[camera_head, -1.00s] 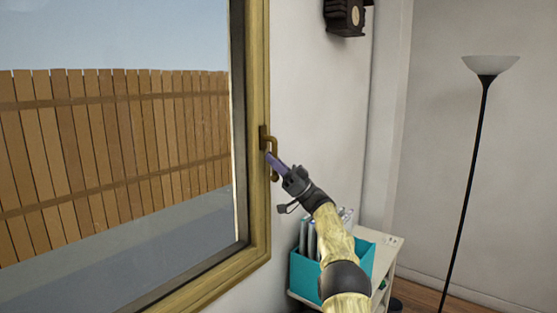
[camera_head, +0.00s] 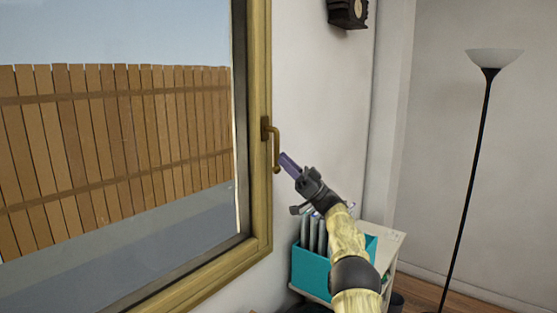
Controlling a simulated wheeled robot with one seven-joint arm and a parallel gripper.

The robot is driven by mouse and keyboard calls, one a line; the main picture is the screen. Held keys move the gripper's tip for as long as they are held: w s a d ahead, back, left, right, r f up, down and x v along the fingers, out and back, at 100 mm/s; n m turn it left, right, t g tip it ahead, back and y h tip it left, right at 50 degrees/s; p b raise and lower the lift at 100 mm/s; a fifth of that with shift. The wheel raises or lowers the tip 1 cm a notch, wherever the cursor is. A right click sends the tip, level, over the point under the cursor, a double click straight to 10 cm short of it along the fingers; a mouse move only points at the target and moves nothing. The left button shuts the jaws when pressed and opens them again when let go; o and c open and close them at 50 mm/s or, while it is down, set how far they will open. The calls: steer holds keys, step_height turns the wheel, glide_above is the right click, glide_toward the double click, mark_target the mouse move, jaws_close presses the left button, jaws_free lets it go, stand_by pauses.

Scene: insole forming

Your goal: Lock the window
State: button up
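The window (camera_head: 258,215) has a yellowish wooden frame and fills the left side of the head view. Its sash looks closed against the frame, though I cannot tell for sure. The brass-coloured window handle (camera_head: 276,150) is on the right side of the frame, with its grip pointing down. My gripper (camera_head: 287,163) is just right of the handle's lower end, with purple fingers pointing up and left toward it. A small gap shows between the fingertips and the handle. The fingers overlap in this view, so their opening is not clear.
A teal box (camera_head: 311,268) with upright files stands on a white shelf unit (camera_head: 389,250) below my arm. A black floor lamp (camera_head: 476,150) stands at the right. A dark wall clock (camera_head: 347,12) hangs above. The wall between handle and lamp is clear.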

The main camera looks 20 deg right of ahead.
steer(key=b+v, duration=0.2)
steer(key=v, duration=1.1)
steer(key=shift+b, duration=0.3)
steer(key=w+a+r+m+t+h+p, duration=0.1)
steer(key=w+r+m+t+h, duration=0.1)
steer(key=w+m+t+h, duration=0.4)
steer(key=w+a+r+m+t+h+p, duration=0.1)
steer(key=w+a+r+m+t+h, duration=0.15)
steer(key=m+t+h, duration=0.65)
steer(key=s+a+f+m+g+h+p, duration=0.1)
steer(key=s+a+f+g+h, duration=0.25)
steer(key=s+f, duration=0.25)
steer(key=s+a+f+m+g+h+p, duration=0.1)
steer(key=s+a+f+g+h+p, duration=0.15)
steer(key=s+f+g+h, duration=0.35)
steer(key=s+a+f+g+h+p, duration=0.1)
steer(key=s+a+f+g+h, duration=0.15)
steer(key=s+f+g, duration=0.35)
steer(key=s+a+f+n+g, duration=0.1)
steer(key=s+a+f+g, duration=0.1)
steer(key=s, duration=1.1)
steer(key=s+a+f+n+g+y+p, duration=0.1)
steer(key=s+a+f+g, duration=0.2)
steer(key=s, duration=1.1)
steer(key=shift+a+f+n+g, duration=0.35)
steer(key=shift+a+f, duration=0.15)
steer(key=shift+f, duration=0.45)
